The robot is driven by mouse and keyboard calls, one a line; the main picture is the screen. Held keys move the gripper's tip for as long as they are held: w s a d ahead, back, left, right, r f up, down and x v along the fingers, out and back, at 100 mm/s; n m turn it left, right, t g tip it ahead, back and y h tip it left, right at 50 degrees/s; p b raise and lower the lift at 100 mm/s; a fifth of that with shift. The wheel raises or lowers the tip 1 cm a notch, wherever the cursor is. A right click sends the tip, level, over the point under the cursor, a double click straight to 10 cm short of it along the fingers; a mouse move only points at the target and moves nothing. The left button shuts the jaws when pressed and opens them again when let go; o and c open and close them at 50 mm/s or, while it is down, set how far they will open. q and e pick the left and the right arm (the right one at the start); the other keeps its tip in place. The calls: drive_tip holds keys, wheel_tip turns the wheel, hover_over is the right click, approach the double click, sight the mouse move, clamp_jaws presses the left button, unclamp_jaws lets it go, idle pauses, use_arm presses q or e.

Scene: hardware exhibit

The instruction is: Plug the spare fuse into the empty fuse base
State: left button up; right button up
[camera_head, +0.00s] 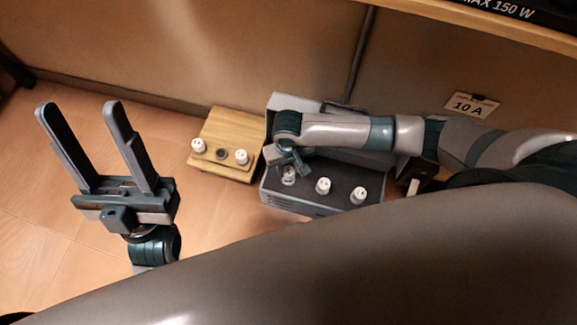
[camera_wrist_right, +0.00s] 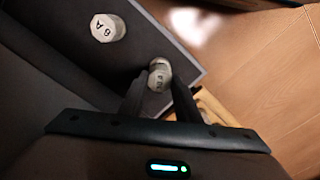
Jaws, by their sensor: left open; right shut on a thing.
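A wooden block (camera_head: 225,128) on the floor-like surface carries two white fuses (camera_head: 199,146) (camera_head: 241,157), with a dark empty fuse base (camera_head: 221,154) between them. To its right, an open grey box (camera_head: 290,204) holds white fuses (camera_head: 323,186) (camera_head: 358,195). My right gripper (camera_head: 294,163) is shut on another white fuse (camera_head: 289,176) at the box's left end. In the right wrist view this fuse (camera_wrist_right: 159,74) sits between the fingertips, its marking hard to read; I cannot tell whether it is lifted. A fuse marked 6 A (camera_wrist_right: 107,27) is nearby. My left gripper (camera_head: 78,107) is open and empty, left of the block.
A card reading 10 A (camera_head: 471,105) is at the back right. A shelf edge (camera_head: 480,18) crosses the top right. The box's raised back wall stands behind my right gripper. The wooden surface between my left gripper and the block is clear.

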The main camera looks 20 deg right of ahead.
drive_tip(key=shift+f+p, duration=0.1)
drive_tip(key=shift+p, duration=0.9)
idle(0.9)
drive_tip(key=shift+f+p, duration=0.35)
drive_tip(key=shift+f, duration=0.1)
idle(1.0)
drive_tip(key=shift+f+p, duration=0.15)
drive_tip(key=shift+p, duration=0.2)
idle(0.5)
drive_tip(key=shift+f, duration=0.35)
idle(0.9)
drive_tip(key=o, duration=1.6)
drive_tip(key=shift+r+p, duration=3.5)
drive_tip(key=shift+p, duration=1.25)
